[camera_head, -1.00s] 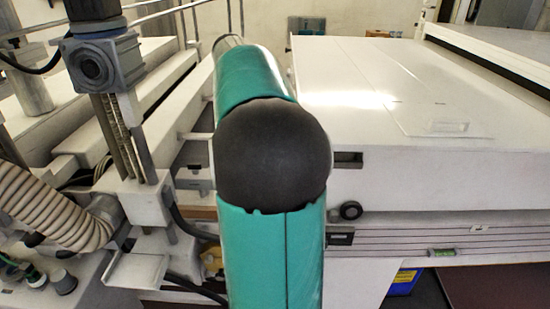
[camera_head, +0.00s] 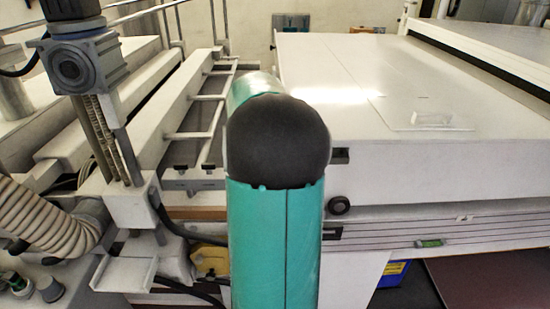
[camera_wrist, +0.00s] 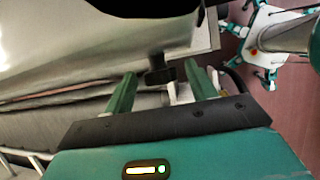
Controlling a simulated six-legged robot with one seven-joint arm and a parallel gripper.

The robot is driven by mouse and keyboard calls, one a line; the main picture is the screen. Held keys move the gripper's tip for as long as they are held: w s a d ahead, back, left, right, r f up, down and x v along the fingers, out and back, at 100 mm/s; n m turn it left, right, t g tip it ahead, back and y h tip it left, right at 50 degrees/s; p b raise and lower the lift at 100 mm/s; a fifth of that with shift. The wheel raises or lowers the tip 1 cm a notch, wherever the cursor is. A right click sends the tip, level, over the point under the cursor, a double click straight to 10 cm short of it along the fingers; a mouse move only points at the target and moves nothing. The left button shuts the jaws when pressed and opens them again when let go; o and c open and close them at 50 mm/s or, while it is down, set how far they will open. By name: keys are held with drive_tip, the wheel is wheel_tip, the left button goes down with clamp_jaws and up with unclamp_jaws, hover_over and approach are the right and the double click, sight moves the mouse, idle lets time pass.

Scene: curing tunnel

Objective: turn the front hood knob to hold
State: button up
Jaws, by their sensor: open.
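The front hood knob is a small black knob (camera_head: 340,205) at the lower front corner of the white hood (camera_head: 420,150) in the head view. In the wrist view, a black knob (camera_wrist: 160,76) with a short stem shows between the fingertips of my gripper (camera_wrist: 161,70). The two green fingers are spread, one on each side of it, with gaps visible. I cannot tell how far the tips are from it in depth. In the head view my arm hides the gripper. No hold marking is legible.
A striped white panel (camera_head: 450,231) with a small green vial-like part (camera_head: 430,243) lies below the hood. A ribbed hose (camera_head: 40,220) and a post with a grey block (camera_head: 85,64) stand at left. A blue crate (camera_head: 393,275) is on the floor under the panel.

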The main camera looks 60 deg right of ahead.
drive_tip(key=shift+c, duration=0.5)
drive_tip(key=c, duration=0.9)
drive_tip(key=shift+a, duration=0.1)
drive_tip(key=t+h, duration=0.1)
drive_tip(key=h, duration=0.2)
drive_tip(key=shift+s+a+f+m+t+h, duration=0.1)
drive_tip(key=shift+a+m+t+h, duration=0.2)
drive_tip(key=shift+m+t+h, duration=0.1)
drive_tip(key=shift+s+a+f+m+t+h, duration=0.15)
drive_tip(key=shift+m+t+h, duration=0.25)
drive_tip(key=shift+h, duration=0.8)
drive_tip(key=shift+a+f+m+t+h, duration=0.1)
drive_tip(key=shift+f+m+t+h, duration=0.2)
drive_tip(key=shift+h, duration=0.9)
drive_tip(key=shift+r+h, duration=0.1)
drive_tip(key=shift+h, duration=0.2)
drive_tip(key=o, duration=1)
